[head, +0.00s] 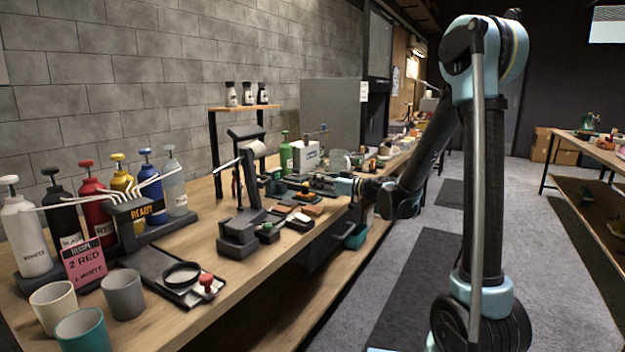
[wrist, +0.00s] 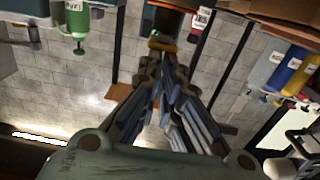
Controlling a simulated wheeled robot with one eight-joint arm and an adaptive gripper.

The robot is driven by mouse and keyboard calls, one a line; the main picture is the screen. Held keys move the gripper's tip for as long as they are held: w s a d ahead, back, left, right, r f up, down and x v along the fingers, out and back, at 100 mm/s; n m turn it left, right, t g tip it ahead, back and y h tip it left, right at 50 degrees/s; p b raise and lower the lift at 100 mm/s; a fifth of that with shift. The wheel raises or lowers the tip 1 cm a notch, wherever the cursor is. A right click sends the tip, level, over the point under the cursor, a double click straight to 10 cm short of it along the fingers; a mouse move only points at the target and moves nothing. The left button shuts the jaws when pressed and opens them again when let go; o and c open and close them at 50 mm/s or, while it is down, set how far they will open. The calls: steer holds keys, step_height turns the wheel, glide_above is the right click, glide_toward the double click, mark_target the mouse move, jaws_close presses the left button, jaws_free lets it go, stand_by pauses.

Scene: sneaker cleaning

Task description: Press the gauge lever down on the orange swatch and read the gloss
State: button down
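My gripper (head: 318,184) reaches left over the far middle of the bench, low among small tools. The wrist view shows its two dark fingers (wrist: 165,62) converging towards their tips. A small yellow-orange thing (wrist: 163,44) appears just beyond the tips, and contact cannot be told. In the head view a flat orange-brown piece (head: 312,210) lies on the bench below and near the gripper. I cannot tell whether it is the orange swatch. No gauge lever or gloss reading can be made out, as the devices near the gripper are small and partly hidden.
A dark stand (head: 240,232) with a tall post is left of the gripper. Cups (head: 122,294) and a recipe card (head: 85,262) are in front. The aisle floor (head: 385,285) is clear.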

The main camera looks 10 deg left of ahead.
steer(key=shift+s+d+f, duration=0.1)
steer(key=shift+s+f, duration=0.15)
steer(key=shift+w+r, duration=0.1)
steer(key=shift+r, duration=0.05)
steer(key=shift+w+r, duration=0.3)
steer(key=shift+w, duration=0.1)
steer(key=v, duration=0.9)
steer(key=shift+s+d, duration=0.15)
steer(key=shift+s, duration=0.1)
